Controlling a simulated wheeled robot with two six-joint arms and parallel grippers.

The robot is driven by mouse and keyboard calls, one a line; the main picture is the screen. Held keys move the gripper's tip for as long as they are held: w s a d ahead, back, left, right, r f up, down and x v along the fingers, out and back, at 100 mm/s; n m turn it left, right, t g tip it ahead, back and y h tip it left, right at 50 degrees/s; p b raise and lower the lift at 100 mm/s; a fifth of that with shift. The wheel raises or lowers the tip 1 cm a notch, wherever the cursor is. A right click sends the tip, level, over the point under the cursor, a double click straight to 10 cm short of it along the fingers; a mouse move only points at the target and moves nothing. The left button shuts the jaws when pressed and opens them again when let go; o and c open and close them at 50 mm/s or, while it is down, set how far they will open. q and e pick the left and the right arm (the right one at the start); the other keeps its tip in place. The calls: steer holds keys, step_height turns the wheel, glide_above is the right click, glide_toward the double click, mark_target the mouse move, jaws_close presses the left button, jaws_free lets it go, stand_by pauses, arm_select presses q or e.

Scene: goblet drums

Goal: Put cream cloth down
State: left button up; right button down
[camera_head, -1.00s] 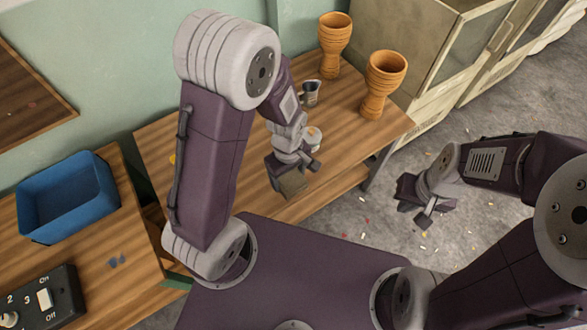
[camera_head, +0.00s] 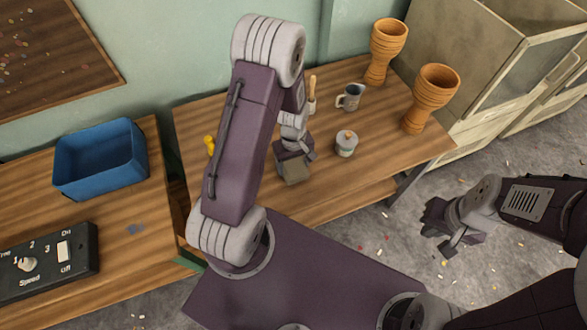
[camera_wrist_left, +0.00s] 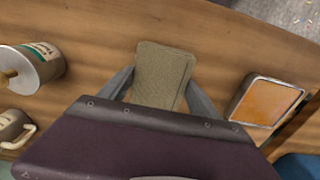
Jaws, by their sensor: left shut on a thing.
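My left gripper (camera_head: 293,158) is shut on the cream cloth (camera_head: 294,174), a small beige-grey pad, over the front middle of the wooden table (camera_head: 354,190). In the left wrist view the cloth (camera_wrist_left: 162,75) lies between the two fingers (camera_wrist_left: 160,92) against the wood grain. I cannot tell whether it touches the tabletop. My right gripper (camera_head: 442,238) is empty and apart from the table, over the grey floor, with its fingers spread.
A lidded jar (camera_head: 346,144) and a metal mug (camera_head: 350,97) stand right of my left gripper. Two clay goblets (camera_head: 431,98) stand farther right. The wrist view shows an orange-topped square tin (camera_wrist_left: 266,101). A blue bin (camera_head: 99,160) and a control box (camera_head: 48,262) are at left.

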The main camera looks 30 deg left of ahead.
mark_target(293, 166)
arm_select(q)
step_height(293, 166, down, 2)
steer(key=shift+s+f, duration=0.1)
steer(key=shift+f, duration=0.35)
steer(key=shift+f, duration=0.15)
steer(key=o, duration=1.8)
